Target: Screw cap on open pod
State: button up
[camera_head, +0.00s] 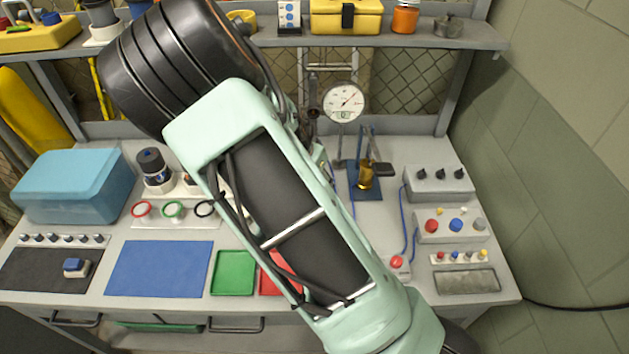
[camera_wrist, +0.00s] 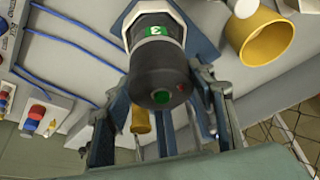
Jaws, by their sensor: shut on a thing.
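In the wrist view a black cylinder (camera_wrist: 158,75) sits between the fingers of my gripper (camera_wrist: 160,92), which is shut on it. It has a green label with a white mark, a green dot on its near end and a small red dot. A pale part shows at its far end. I cannot tell whether it is the cap alone or a capped pod, nor whether it touches anything beyond. In the head view my arm hides my gripper and what it holds. A dark-topped pod (camera_head: 152,165) stands upright at the left back of the bench. I cannot pick out an open pod.
A blue stand with a brass piece (camera_head: 365,174) and a dial gauge (camera_head: 344,101) stand behind my arm. Control boxes (camera_head: 438,185) are on the right. A blue bin (camera_head: 75,185) is on the left. The blue mat (camera_head: 160,268) is clear. A yellow cup (camera_wrist: 265,38) is near the fingers.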

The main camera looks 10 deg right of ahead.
jog(key=shift+s+d, duration=0.1)
jog(key=shift+d, duration=0.15)
jog(key=o, duration=1.1)
jog(key=shift+o, duration=0.3)
jog(key=shift+a, duration=0.1)
